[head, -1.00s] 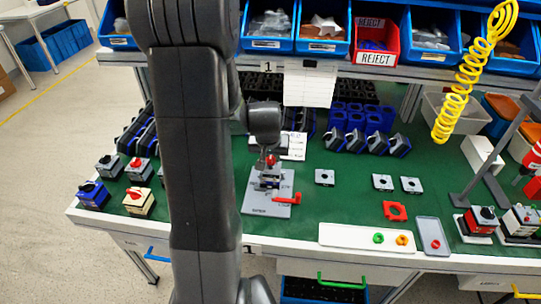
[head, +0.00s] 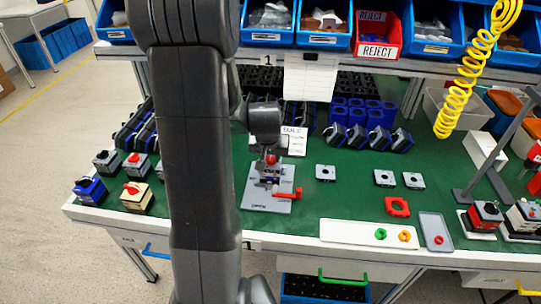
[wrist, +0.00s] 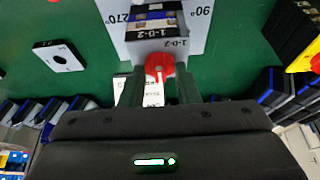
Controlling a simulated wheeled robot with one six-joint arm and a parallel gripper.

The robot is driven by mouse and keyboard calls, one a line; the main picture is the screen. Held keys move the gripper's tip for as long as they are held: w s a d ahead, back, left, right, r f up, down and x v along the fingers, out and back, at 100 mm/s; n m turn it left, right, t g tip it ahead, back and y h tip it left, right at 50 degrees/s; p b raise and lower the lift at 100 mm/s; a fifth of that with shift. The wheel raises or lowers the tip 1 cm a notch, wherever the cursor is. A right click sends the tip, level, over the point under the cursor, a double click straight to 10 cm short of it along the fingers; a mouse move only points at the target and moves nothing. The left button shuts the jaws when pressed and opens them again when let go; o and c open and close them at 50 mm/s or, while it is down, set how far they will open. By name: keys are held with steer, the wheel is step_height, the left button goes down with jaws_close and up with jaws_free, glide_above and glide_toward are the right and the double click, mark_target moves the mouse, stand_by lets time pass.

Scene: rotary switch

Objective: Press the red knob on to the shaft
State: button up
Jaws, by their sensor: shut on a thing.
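The red knob (wrist: 160,66) is between the fingertips of my gripper (wrist: 160,78) in the wrist view, and the gripper is shut on it. A white line shows on the knob's face. The knob sits against the end of a grey switch body (wrist: 155,38) marked 1-D-2. In the head view the red knob (head: 271,159) is just above the switch body (head: 269,174), which stands in a grey fixture plate (head: 254,202). The shaft is hidden, and I cannot tell how far the knob is on it.
A red lever (head: 288,194) sticks out at the plate's right side. A white tray (head: 345,232) with green and orange knobs and a grey tray (head: 435,226) with a red knob lie at the front right. Finished-looking switches (head: 137,197) stand at the left edge.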

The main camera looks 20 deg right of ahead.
steer(key=o, duration=1)
steer(key=shift+r, duration=0.15)
steer(key=v, duration=1.3)
steer(key=shift+s+r, duration=0.2)
steer(key=shift+r, duration=0.05)
steer(key=x, duration=1.3)
steer(key=shift+w+f, duration=0.15)
steer(key=shift+f, duration=0.25)
steer(key=shift+r, duration=0.1)
steer(key=shift+r, duration=0.15)
